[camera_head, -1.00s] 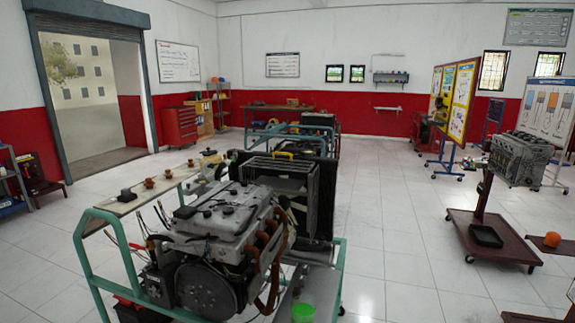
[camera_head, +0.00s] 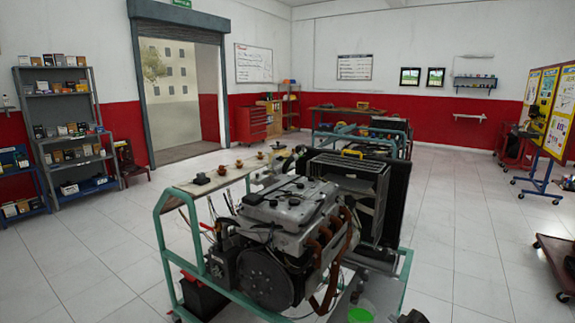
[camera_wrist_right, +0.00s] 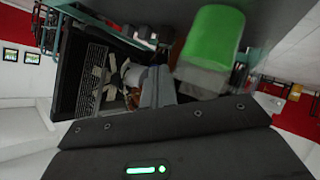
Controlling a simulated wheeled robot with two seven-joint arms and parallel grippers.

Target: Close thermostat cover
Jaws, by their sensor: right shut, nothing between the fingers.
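The engine (camera_head: 290,215) with a grey top cover sits on a green-framed trainer stand (camera_head: 165,240) in the middle of the head view. I cannot clearly make out the thermostat cover or whether it is open. A dark part of my right gripper (camera_head: 412,316) shows at the bottom edge of the head view, right of the engine. In the right wrist view, my right gripper (camera_wrist_right: 158,88) is shut and empty, with the trainer's parts behind it. My left gripper is not in view.
A black radiator (camera_head: 395,205) is behind the engine. Shelves (camera_head: 65,125) stand at left.

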